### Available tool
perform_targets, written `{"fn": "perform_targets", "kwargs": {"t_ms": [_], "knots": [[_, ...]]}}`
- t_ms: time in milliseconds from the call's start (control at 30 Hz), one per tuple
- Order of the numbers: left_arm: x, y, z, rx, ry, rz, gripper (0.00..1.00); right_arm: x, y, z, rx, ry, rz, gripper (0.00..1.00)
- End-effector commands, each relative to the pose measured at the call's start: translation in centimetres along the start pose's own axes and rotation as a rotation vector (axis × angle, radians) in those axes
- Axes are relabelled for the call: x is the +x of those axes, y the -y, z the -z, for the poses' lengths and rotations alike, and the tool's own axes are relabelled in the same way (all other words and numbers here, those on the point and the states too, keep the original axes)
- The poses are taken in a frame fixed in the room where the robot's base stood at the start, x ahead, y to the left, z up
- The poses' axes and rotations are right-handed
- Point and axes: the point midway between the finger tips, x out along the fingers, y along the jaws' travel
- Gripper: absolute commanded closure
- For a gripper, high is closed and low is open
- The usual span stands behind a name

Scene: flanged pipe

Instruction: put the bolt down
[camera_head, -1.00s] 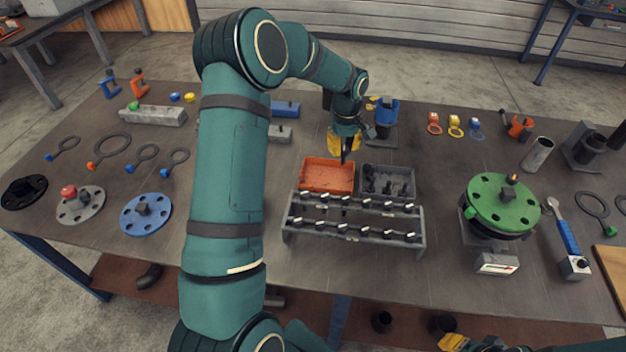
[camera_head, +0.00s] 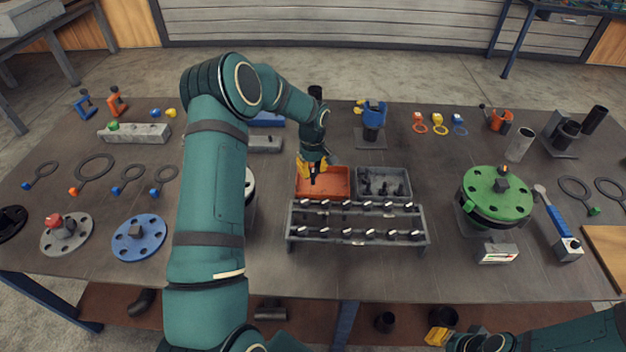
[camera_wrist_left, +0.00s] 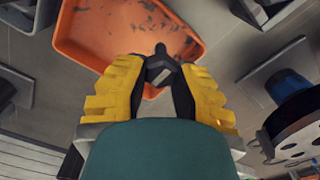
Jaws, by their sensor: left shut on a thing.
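My left gripper (camera_head: 313,168) is over the orange tray (camera_head: 338,194), near its left side. In the left wrist view its yellow fingers (camera_wrist_left: 160,75) are shut on a dark bolt (camera_wrist_left: 161,62), whose grey end faces the camera. The bolt is at the near rim of the orange tray (camera_wrist_left: 110,25) in that view; I cannot tell whether it touches the tray. The tray's visible floor is bare apart from dark scuffs. My right gripper (camera_head: 440,336) shows only partly at the bottom edge, and its jaws are unclear.
A grey bin (camera_head: 383,171) with dark parts stands right of the orange tray. A bolt rack (camera_head: 355,222) with two rows of bolts stands in front. A green flange (camera_head: 497,188) is to the right.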

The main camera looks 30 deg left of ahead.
Motion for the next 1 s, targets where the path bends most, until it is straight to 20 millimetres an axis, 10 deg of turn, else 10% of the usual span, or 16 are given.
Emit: {"fn": "perform_targets", "kwargs": {"t_ms": [800, 833, 867, 1000], "knots": [[4.6, -0.1, 0.0, -0.001, -0.001, -0.002, 1.0, 0.5, -0.1, -0.1, 0.0, 0.001, -0.001, 0.66], [4.6, 0.0, 0.0, 0.0, 0.0, -0.001, 0.65, 0.4, -0.1, -0.1, 0.0, 0.001, -0.001, 0.66], [4.5, 0.0, 0.0, 0.0, 0.0, -0.001, 0.54, 0.4, -0.1, -0.1, 0.0, 0.001, -0.001, 0.66], [4.5, 0.0, 0.0, -0.001, 0.0, -0.001, 0.51, 0.3, -0.1, -0.1, 0.0, 0.0, -0.001, 0.66]]}}
